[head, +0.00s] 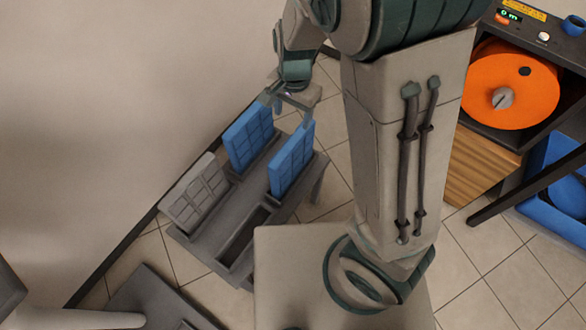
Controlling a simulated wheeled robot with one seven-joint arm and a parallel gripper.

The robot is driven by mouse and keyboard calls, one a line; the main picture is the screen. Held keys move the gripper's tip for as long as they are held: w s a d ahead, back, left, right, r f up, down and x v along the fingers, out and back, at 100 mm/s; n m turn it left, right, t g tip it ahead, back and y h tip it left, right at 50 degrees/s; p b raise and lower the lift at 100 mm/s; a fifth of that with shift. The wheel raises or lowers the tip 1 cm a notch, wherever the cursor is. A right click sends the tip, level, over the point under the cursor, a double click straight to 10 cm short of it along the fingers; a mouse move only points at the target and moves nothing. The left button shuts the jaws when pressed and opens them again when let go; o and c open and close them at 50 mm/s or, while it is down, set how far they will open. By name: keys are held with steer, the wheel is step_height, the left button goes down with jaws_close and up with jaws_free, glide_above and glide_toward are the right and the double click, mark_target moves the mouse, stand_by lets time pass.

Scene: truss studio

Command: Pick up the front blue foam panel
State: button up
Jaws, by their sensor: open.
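Two blue foam panels with a grid of squares stand upright in a grey slotted rack (185,240) in the head view. The nearer blue panel (290,163) is on the right, close to my arm's column. The other blue panel (247,138) is to its left, nearer the wall. My gripper (289,108) is open, at the far end of the panels, with one finger by the top of each blue panel. I cannot tell whether a finger touches either panel. Nothing shows between the fingers.
A light grey gridded panel (194,194) leans in the rack's left row. A beige wall (110,90) runs close along the left. On the right stand a dark unit with an orange disc (510,82) and a blue crate (545,150). Tiled floor (480,265) is clear at lower right.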

mark_target(290, 141)
steer(key=f, duration=0.3)
steer(key=shift+w+a+f+b, duration=0.1)
steer(key=shift+w+a+b, duration=0.1)
steer(key=shift+a+b, duration=0.15)
step_height(290, 141, down, 8)
steer(key=b, duration=0.3)
steer(key=shift+f, duration=0.2)
steer(key=f+b, duration=0.2)
steer(key=f, duration=0.1)
steer(key=f+b, duration=0.1)
steer(key=f, duration=0.1)
steer(key=shift+s+d+f, duration=0.1)
steer(key=shift+d+f, duration=0.05)
steer(key=shift+d, duration=0.2)
steer(key=c, duration=1.3)
steer(key=shift+c, duration=0.2)
